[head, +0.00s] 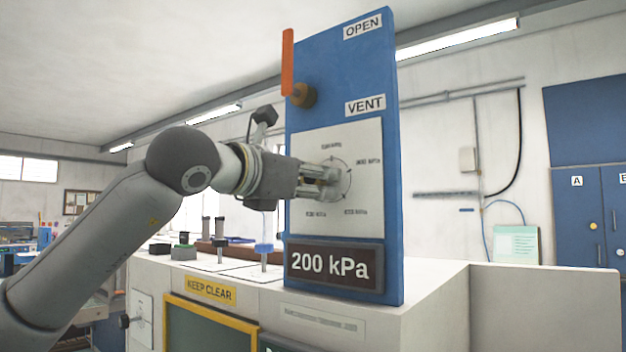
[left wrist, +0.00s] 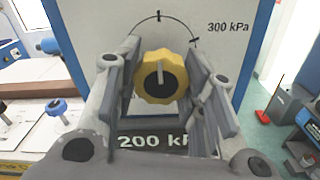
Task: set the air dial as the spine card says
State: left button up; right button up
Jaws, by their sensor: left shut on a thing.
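The air dial is a yellow lobed knob (left wrist: 161,77) with a dark centre and a pale pointer mark, nearly upright in the left wrist view. It sits on a white dial plate (head: 368,210) with printed kPa marks around an arc; "300 kPa" reads at upper right in the left wrist view. My left gripper (head: 328,180) is at the dial, its fingers on both sides of the knob and shut on it. In the head view the fingers hide the knob. The display (head: 333,266) below reads "200 kPa". I cannot make out a spine card. My right gripper is not in view.
The blue panel (head: 388,120) carries an orange lever (head: 287,62), standing upright, with labels "OPEN" and "VENT". Below left is a "KEEP CLEAR" label (head: 210,290). A blue-topped knob (head: 264,248) stands on the bench left of the panel. Blue cabinets (head: 588,205) stand far right.

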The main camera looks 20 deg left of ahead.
pick_arm(q)
jog(key=shift+m, duration=0.3)
jog(key=shift+m+b, duration=0.3)
jog(key=shift+m, duration=0.9)
jog(key=m, duration=0.2)
jog(key=shift+a+r+m, duration=0.1)
jog(key=shift+m, duration=0.3)
jog(key=m, duration=0.4)
jog(key=shift+r+p, duration=0.1)
jog(key=shift+p, duration=0.25)
jog(key=shift+m+p, duration=0.35)
jog(key=shift+m, duration=1.55)
jog(key=o, duration=1)
